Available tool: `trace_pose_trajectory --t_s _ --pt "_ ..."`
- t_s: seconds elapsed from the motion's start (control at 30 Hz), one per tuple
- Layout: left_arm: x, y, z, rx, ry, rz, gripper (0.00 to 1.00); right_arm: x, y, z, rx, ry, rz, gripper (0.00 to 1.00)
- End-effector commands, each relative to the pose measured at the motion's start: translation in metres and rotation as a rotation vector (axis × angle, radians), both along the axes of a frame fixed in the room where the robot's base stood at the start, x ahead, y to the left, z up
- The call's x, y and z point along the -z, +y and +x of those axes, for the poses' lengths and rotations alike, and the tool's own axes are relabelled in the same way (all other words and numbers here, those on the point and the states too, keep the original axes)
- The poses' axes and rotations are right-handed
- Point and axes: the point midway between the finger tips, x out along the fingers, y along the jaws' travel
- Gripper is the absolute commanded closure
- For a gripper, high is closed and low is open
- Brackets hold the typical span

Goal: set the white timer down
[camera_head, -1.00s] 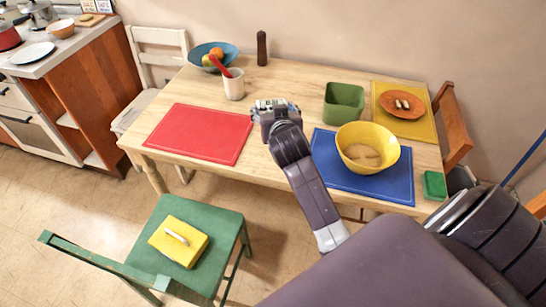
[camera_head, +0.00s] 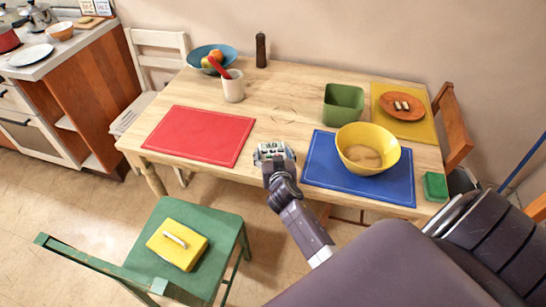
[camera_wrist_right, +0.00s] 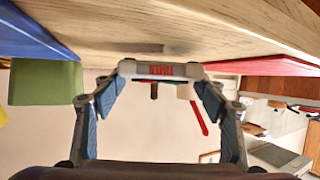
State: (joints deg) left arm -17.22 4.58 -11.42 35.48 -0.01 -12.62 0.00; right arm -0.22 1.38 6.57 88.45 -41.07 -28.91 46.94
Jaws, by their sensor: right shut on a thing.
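The white timer (camera_wrist_right: 160,70) with red markings sits between the fingertips of my right gripper (camera_wrist_right: 158,84) in the right wrist view, which shows the table upside down. My right gripper (camera_head: 273,152) is shut on the timer. In the head view it is at the near edge of the wooden table (camera_head: 220,92), between the red mat and the blue mat. The timer is hard to make out there among the fingers. In the wrist view it appears a little apart from the tabletop. My left gripper is not in view.
A red mat (camera_head: 198,135) lies left of the gripper and a blue mat (camera_head: 325,168) with a yellow bowl (camera_head: 355,134) lies right. A green container (camera_head: 343,103) and a white cup (camera_head: 232,90) stand farther back. The table's middle is clear.

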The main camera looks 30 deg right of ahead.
Motion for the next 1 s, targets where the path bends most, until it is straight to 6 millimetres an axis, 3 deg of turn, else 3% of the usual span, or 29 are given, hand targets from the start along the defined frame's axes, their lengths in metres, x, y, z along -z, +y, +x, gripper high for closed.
trace_pose_trajectory --t_s 0.1,0.33,0.37,0.5,0.83,1.0 --pt "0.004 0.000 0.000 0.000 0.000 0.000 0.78 0.014 0.000 0.001 -0.001 -0.001 0.001 0.60" --pt "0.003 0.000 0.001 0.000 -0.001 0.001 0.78 0.015 0.001 0.001 -0.001 -0.002 0.001 0.60" --pt "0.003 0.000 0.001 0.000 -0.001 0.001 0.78 0.016 0.001 0.000 -0.001 -0.001 0.001 0.32" --pt "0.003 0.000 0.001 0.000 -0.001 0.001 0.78 0.016 0.001 0.000 -0.001 -0.001 0.001 0.17" --pt "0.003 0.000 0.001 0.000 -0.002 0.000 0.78 0.015 0.001 -0.001 -0.001 0.000 0.000 0.17" --pt "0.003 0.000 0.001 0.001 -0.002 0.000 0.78 0.009 0.008 -0.015 -0.002 0.000 0.001 0.17"
